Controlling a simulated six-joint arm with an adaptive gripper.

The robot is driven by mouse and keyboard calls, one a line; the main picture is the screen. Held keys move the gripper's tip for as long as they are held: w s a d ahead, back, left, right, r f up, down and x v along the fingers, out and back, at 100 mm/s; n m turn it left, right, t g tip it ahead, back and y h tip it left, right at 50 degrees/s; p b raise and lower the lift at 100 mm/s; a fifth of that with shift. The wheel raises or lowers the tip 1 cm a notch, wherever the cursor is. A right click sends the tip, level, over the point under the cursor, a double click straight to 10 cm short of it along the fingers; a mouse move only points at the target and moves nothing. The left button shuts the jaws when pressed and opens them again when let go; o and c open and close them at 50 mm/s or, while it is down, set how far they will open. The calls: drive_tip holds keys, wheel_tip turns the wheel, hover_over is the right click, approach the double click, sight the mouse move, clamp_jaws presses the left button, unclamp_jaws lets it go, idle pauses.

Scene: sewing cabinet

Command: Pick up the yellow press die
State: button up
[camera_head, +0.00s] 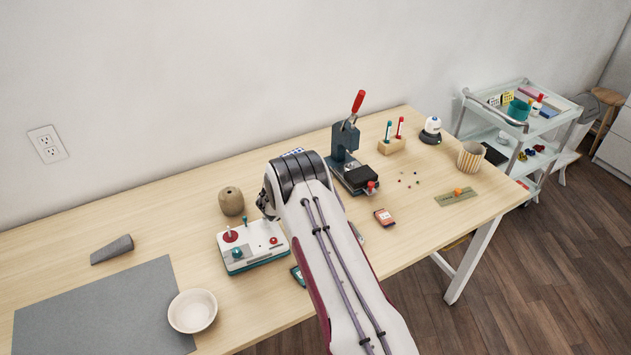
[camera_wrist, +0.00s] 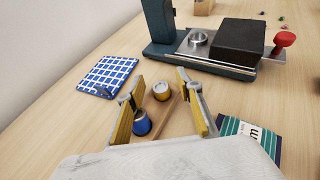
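The yellow press die (camera_wrist: 161,91) stands on the table in the wrist view, a small short cylinder with a pale metal top. My gripper (camera_wrist: 159,82) is open, with its two yellow-padded fingers apart on either side of the die's position. The die appears in the gap and I see no contact. A blue press die (camera_wrist: 141,123) stands nearer, close beside the left finger; whether they touch I cannot tell. In the head view my arm hides both dies and the fingers.
A blue grid pad (camera_wrist: 105,76) lies left, a teal card (camera_wrist: 248,132) right. The press (camera_head: 350,160) stands behind. A white control box (camera_head: 250,246) and brown pot (camera_head: 231,201) are left of my arm.

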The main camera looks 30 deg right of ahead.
drive_tip(key=shift+f, duration=0.1)
idle(0.3)
clamp_jaws()
drive_tip(key=shift+f, duration=0.1)
wheel_tip(320, 180, up, 10)
drive_tip(key=shift+r, duration=0.2)
idle(0.7)
idle(0.4)
